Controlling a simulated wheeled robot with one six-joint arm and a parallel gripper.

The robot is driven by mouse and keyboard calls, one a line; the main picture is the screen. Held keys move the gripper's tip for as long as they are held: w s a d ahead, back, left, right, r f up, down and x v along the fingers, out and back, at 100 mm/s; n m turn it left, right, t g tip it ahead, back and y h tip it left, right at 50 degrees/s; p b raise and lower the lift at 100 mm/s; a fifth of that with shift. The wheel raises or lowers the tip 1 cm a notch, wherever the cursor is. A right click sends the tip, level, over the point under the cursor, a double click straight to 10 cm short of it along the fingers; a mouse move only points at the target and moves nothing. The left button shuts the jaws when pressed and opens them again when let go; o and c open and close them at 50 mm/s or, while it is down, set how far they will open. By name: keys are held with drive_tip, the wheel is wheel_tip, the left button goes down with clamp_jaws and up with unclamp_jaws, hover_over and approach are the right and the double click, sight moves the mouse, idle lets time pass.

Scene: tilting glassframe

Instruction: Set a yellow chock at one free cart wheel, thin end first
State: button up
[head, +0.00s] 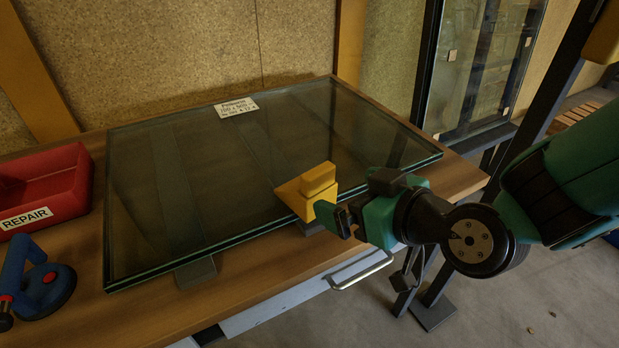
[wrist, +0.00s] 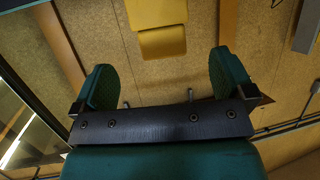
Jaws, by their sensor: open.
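A yellow chock (head: 313,190), wedge-shaped with a raised block on top, shows at the near edge of the glass pane in the head view. Its thin end points left. In the wrist view the yellow chock (wrist: 160,28) lies at the top middle, beyond the fingertips. My gripper (head: 343,213) is just right of the chock in the head view, pointing at it. In the wrist view my gripper (wrist: 164,78) has its two green fingers wide apart with nothing between them. Whether a finger touches the chock is unclear. No cart wheel is visible in either view.
A large glass pane (head: 210,170) lies on the wooden table (head: 240,283). A red REPAIR bin (head: 50,185) and a blue suction lifter (head: 42,285) are at the left. Upright glass (head: 485,60) in a dark frame stands behind right. Bare floor (head: 530,290) shows at right.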

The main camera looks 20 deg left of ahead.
sight(322, 190)
drive_tip(key=x, duration=0.4)
drive_tip(key=shift+w+a+f+p, duration=0.15)
drive_tip(key=shift+a+f+p, duration=0.05)
drive_tip(key=shift+a+p, duration=0.15)
drive_tip(key=x, duration=0.5)
drive_tip(key=shift+d+f+p, duration=0.1)
drive_tip(key=shift+f+p, duration=0.3)
drive_tip(key=shift+f, duration=0.05)
drive_tip(key=c, duration=1.3)
drive_tip(key=shift+o, duration=0.2)
drive_tip(key=shift+r, duration=0.2)
